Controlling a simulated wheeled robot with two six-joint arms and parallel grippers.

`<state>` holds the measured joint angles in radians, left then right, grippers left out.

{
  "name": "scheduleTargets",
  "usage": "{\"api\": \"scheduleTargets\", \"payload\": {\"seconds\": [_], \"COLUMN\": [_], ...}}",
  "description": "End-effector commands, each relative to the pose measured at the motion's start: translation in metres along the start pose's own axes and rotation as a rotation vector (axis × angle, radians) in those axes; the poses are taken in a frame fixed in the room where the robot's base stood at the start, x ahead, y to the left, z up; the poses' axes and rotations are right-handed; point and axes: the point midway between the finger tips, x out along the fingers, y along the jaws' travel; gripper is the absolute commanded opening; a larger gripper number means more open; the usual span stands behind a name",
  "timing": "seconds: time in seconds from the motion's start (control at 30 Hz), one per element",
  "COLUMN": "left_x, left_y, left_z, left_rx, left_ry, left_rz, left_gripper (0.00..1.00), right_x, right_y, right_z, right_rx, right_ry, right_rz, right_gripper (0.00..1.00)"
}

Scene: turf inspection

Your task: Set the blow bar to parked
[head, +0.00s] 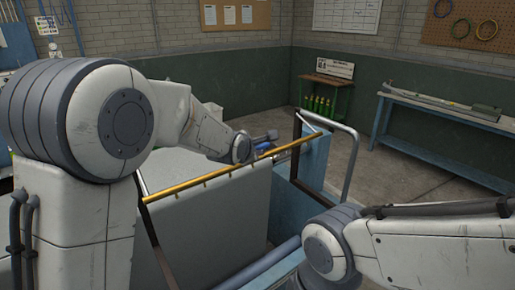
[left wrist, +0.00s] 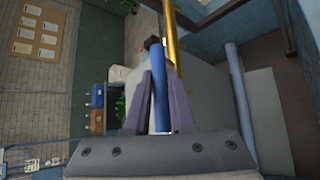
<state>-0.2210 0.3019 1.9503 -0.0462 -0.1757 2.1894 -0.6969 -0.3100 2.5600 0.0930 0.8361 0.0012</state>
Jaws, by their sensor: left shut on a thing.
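The blow bar is a long yellow bar (head: 210,174) with small nozzles along its underside. It slopes across the head view above a pale grey box-like body and also shows at the top of the left wrist view (left wrist: 172,38). A blue handle (left wrist: 156,85) with a dark end lies beside it. My left gripper (head: 270,143) is at the bar's far part, partly hidden by my wrist. In the left wrist view its two purple fingers (left wrist: 161,90) are shut on the blue handle. My right gripper is out of view; only my right arm shows.
A grey tubular hoop (head: 350,160) and a blue cabinet (head: 314,160) stand by the bar's far end. A blue bench (head: 440,160) runs along the right wall, and a small stand (head: 322,95) with green bottles is at the back. Concrete floor between is clear.

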Motion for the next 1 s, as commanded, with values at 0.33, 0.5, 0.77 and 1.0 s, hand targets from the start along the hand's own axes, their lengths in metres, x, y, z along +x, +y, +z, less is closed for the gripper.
{"api": "scheduleTargets", "payload": {"seconds": [0.33, 0.5, 0.77, 1.0], "left_x": [0.0, 0.0, -0.016, -0.062], "left_y": [0.007, 0.004, 0.003, 0.006], "left_z": [0.0, 0.001, 0.001, 0.002], "left_rx": [-0.004, -0.003, -0.002, -0.001], "left_ry": [-0.004, -0.003, -0.005, -0.006], "left_rz": [0.017, 0.01, 0.011, 0.014], "left_gripper": [0.52, 0.52, 0.52, 0.52], "right_x": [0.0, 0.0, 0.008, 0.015], "right_y": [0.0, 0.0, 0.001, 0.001], "right_z": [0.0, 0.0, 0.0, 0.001], "right_rx": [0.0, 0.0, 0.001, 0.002], "right_ry": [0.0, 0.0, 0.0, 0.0], "right_rz": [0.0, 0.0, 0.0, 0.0], "right_gripper": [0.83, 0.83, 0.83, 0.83]}}
